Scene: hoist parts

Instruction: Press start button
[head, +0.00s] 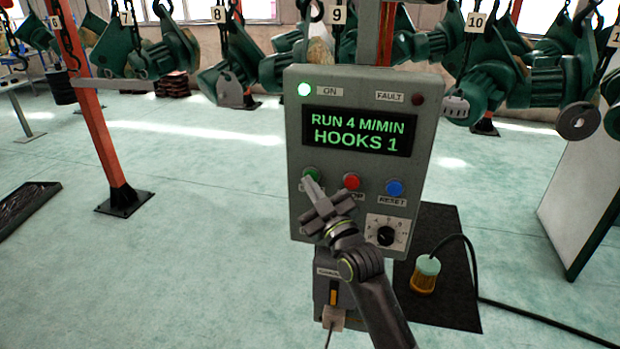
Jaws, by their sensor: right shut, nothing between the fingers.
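A grey control box (300,130) stands upright in the middle of the head view. Its green start button (313,173) is at the left of a row with a red button (352,181) and a blue reset button (394,188). My right gripper (314,190) is shut and empty, its tip just below the green button and overlapping its label. I cannot tell whether the tip touches the button. The screen (358,133) reads "RUN 4 M/MIN HOOKS 1". My left gripper is out of view.
Green hoist parts (490,85) hang from numbered hooks across the back. A dial (386,236) is low on the box. A yellow-based pendant (425,275) with a black cable stands on a dark mat (450,312) at right. A red post (100,130) stands at left.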

